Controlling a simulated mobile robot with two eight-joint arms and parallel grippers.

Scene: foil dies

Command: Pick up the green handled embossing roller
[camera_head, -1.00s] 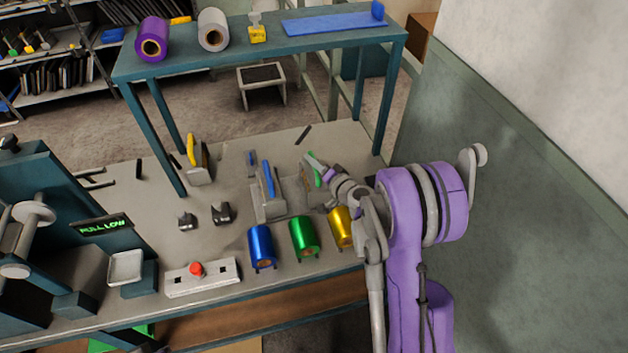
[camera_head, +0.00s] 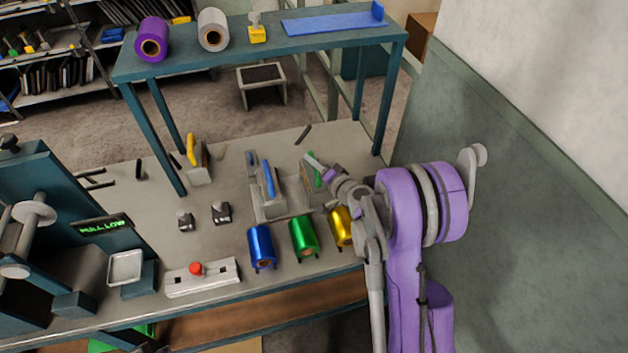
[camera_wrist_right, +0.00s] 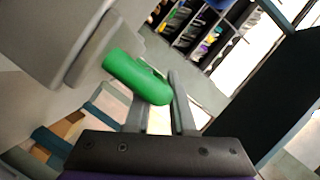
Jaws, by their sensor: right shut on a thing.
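The green handled embossing roller (camera_head: 317,182) is in the rack at the right of the bench in the head view, mostly hidden behind my right gripper. Its green handle (camera_wrist_right: 135,75) shows large in the right wrist view, tilted, at my fingertips. My right gripper (camera_head: 313,166) is shut on the green handle, and its two fingers (camera_wrist_right: 163,105) also show in the right wrist view. Whether the roller is clear of the rack cannot be told. My left gripper is not in view.
A blue-handled roller (camera_head: 268,180) stands just left, a yellow-handled one (camera_head: 192,150) farther left. Blue (camera_head: 261,246), green (camera_head: 304,237) and gold (camera_head: 341,229) foil rolls sit in front. A raised shelf (camera_head: 260,55) spans behind; a wall (camera_head: 530,160) is at right.

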